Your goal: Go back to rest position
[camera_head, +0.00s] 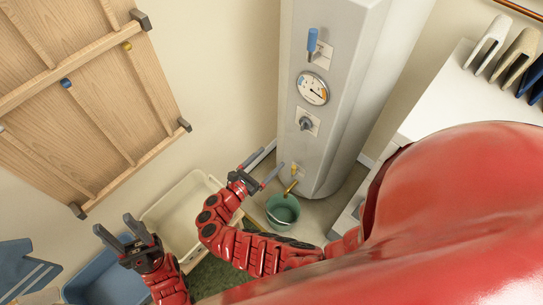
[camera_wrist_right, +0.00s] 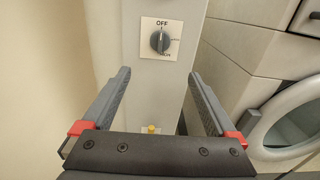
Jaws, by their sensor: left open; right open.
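My left gripper (camera_head: 112,224) is at the lower left of the head view, open and empty, above the blue and cream tubs. My right gripper (camera_head: 270,160) is open and empty, close to the lower part of the grey boiler (camera_head: 330,90). In the right wrist view, my right gripper (camera_wrist_right: 160,75) has its fingers spread wide. The boiler's dark knob (camera_wrist_right: 160,41), with the word OFF above it, shows beyond them. A yellow part (camera_wrist_right: 152,129) shows low between the fingers.
The boiler has a blue-handled lever (camera_head: 312,40), a gauge (camera_head: 312,88) and a brass tap (camera_head: 291,187). A green bucket (camera_head: 283,212) stands below the tap. A cream tub (camera_head: 165,215) and a blue tub (camera_head: 100,285) lie left. A white front-loading machine (camera_wrist_right: 290,130) is at the right.

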